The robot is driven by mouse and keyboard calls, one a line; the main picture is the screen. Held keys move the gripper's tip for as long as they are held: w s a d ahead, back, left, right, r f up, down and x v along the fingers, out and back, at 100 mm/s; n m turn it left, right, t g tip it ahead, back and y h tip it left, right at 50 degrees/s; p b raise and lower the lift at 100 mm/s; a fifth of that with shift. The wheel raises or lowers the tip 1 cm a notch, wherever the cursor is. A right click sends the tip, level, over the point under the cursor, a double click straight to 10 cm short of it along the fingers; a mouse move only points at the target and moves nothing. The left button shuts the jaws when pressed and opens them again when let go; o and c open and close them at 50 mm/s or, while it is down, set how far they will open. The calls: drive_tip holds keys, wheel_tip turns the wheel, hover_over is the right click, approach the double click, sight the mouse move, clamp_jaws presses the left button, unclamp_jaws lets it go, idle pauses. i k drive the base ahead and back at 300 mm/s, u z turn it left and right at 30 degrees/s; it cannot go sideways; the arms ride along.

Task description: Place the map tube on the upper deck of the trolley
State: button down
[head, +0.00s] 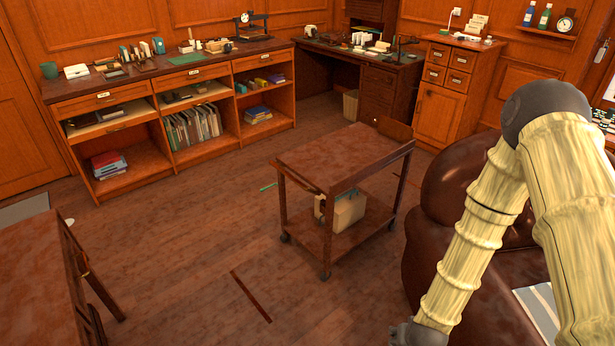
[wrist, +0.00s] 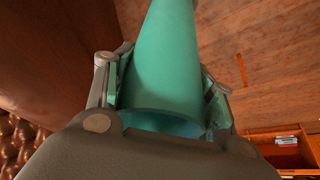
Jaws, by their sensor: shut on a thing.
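The trolley (head: 330,240) stands on the floor in the middle of the head view. Its upper deck (head: 345,155) looks bare. In the wrist view my gripper (wrist: 165,85) is shut on a teal tube (wrist: 165,50), which I take to be the map tube, with one finger on each side of it. The tube's near end faces the camera and its far end runs out of the top of the picture. In the head view only a dark part of my wrist shows at the bottom edge; the gripper's fingers and the tube are out of that view.
A light box (head: 345,212) sits on the trolley's lower shelf. A brown leather seat (head: 450,190) stands close to the trolley's right side. A dark table (head: 40,285) is at the lower left. Shelving (head: 180,115) lines the back wall. The floor left of the trolley is mostly clear.

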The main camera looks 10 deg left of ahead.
sight(343, 149)
drive_tip(key=u, duration=0.3)
drive_tip(key=i, duration=1.6)
drive_tip(key=u, duration=0.15)
